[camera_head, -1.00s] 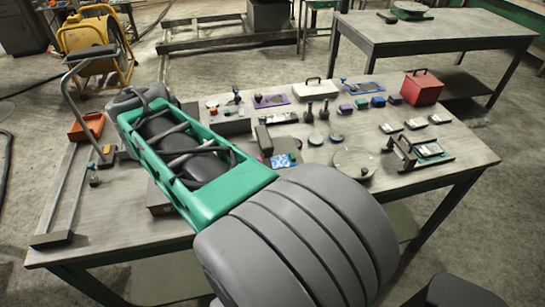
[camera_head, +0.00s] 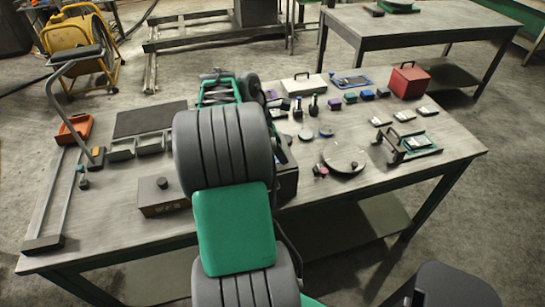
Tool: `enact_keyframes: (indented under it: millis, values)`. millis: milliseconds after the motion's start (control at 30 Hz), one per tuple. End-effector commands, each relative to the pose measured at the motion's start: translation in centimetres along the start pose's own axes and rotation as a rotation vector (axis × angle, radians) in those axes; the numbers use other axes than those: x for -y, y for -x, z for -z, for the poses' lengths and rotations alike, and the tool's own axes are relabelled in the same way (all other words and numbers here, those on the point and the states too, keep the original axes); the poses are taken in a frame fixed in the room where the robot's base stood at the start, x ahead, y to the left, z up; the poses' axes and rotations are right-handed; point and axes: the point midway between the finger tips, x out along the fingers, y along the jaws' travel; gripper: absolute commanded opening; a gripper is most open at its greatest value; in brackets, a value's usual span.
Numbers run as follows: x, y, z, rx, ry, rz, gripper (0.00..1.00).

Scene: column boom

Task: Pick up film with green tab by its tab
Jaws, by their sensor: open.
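I cannot pick out a film with a green tab for sure in this view. Three small pale flat pieces with dark edges lie in a row at the right of the workbench: a left one (camera_head: 380,121), a middle one (camera_head: 404,115) and a right one (camera_head: 427,111). Their tabs are too small to tell. In front of them stands a dark rack with handles (camera_head: 394,144), with a green-edged flat piece beside it (camera_head: 420,147). My arm rises across the middle of the view and hides part of the bench. My gripper's fingers do not show.
The workbench (camera_head: 115,225) also holds a round clear dish (camera_head: 344,157), a red box (camera_head: 408,80), a white case (camera_head: 304,85), several coloured small blocks, dark upright tools, and a box with a knob (camera_head: 163,195).

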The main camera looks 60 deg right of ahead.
Motion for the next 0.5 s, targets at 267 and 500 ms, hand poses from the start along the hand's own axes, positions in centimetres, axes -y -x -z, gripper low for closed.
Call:
enact_keyframes:
  millis: [267,500]
  values:
    - [-0.04,-0.11,0.01,0.000,0.000,-0.002,0.48]
    - [-0.04,-0.08,0.03,0.000,0.000,-0.002,0.28]
